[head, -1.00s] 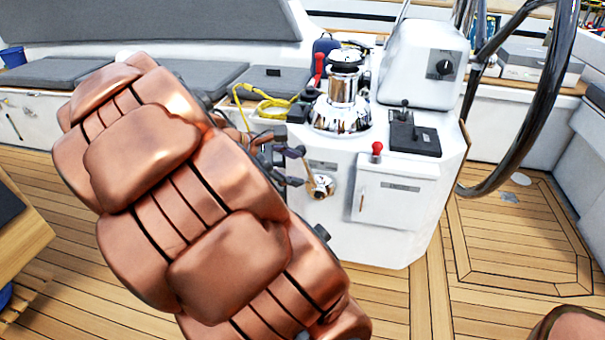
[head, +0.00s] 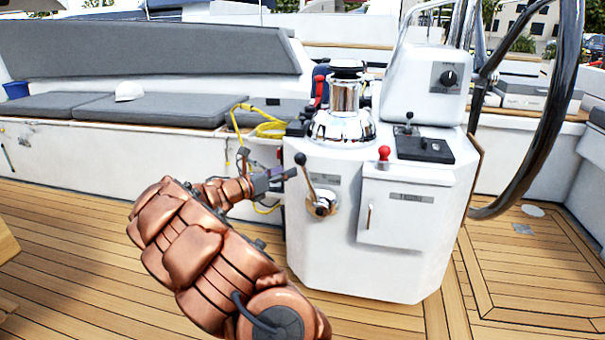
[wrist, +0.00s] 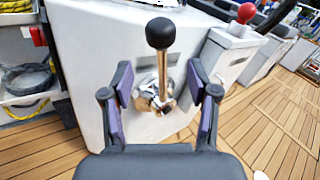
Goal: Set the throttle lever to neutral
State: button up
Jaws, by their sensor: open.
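The throttle lever (head: 308,182) has a black ball knob and a metal shaft on a round hub, on the left face of the white console. In the head view it leans a little left of upright. In the wrist view the lever (wrist: 162,65) stands nearly upright, its knob above the fingertips. My gripper (head: 285,176) is just left of the shaft in the head view and looks apart from it. In the wrist view my open gripper (wrist: 162,84) has its fingers to either side of the shaft in the picture; exact depth is hard to judge.
A red-knobbed lever (head: 384,153) stands above a small locker door (head: 400,212) on the console. A chrome winch (head: 343,110) is on top. A large steering wheel (head: 545,110) stands at right. Yellow rope (head: 262,125) hangs behind my gripper. The teak floor (head: 80,225) is open at left.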

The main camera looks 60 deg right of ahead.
aim_at(302, 165)
jog(key=b+x, duration=0.2)
jog(key=x, duration=0.5)
jog(key=shift+s+d, duration=0.1)
jog(key=shift+d, duration=0.1)
jog(key=shift+r, duration=0.1)
grip_shut()
dwell(0.4)
